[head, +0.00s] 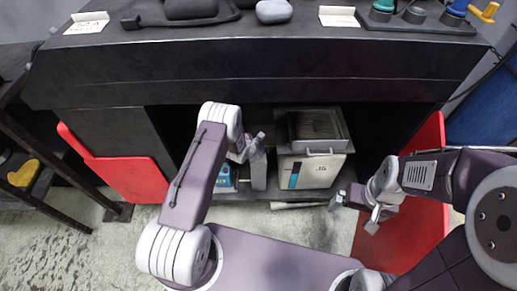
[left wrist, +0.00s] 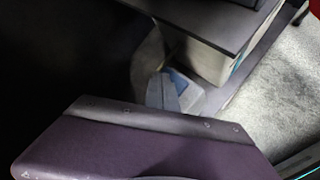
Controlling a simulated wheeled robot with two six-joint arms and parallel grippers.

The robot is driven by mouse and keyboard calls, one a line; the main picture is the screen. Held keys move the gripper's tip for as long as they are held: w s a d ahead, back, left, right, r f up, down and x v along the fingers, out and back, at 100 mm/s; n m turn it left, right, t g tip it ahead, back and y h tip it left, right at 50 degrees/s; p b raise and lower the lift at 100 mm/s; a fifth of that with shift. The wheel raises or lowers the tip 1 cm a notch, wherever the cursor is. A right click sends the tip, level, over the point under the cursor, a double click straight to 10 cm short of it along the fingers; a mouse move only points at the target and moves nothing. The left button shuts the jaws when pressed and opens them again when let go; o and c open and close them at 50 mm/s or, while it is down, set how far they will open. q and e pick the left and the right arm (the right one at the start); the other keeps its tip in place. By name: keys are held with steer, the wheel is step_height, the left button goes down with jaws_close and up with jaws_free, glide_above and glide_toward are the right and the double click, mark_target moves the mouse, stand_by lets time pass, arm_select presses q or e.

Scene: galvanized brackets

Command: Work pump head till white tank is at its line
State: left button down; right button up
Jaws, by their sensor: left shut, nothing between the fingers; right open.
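The white tank (head: 325,172) stands low in the open bench bay, with a dark and teal upright strip (head: 295,174) on its front; I cannot make out a level line. Left of it is a blue container (head: 226,178) with pale lettering, and a grey upright body (head: 259,172) between them. My left gripper (head: 254,148) is shut and empty just above that grey body; whether it touches is unclear. The pump head cannot be told apart there. The left wrist view shows a pale box side (left wrist: 205,60), probably the tank. My right gripper (head: 354,213) is open and empty, right of the tank.
The black bench top (head: 260,50) overhangs the bay. Red door panels (head: 125,177) stand open at both sides. The bay's left part is dark; the concrete floor (head: 70,235) in front is mostly clear.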

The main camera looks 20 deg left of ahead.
arm_select(q)
steer(key=shift+s+f+b, duration=0.1)
steer(key=shift+f+b, duration=0.95)
steer(key=shift+f, duration=0.35)
stand_by(1.1)
stand_by(0.3)
steer(key=shift+r+p, duration=1.4)
steer(key=shift+r, duration=0.3)
step_height(320, 180, up, 5)
steer(key=p, duration=0.4)
steer(key=shift+r, duration=0.1)
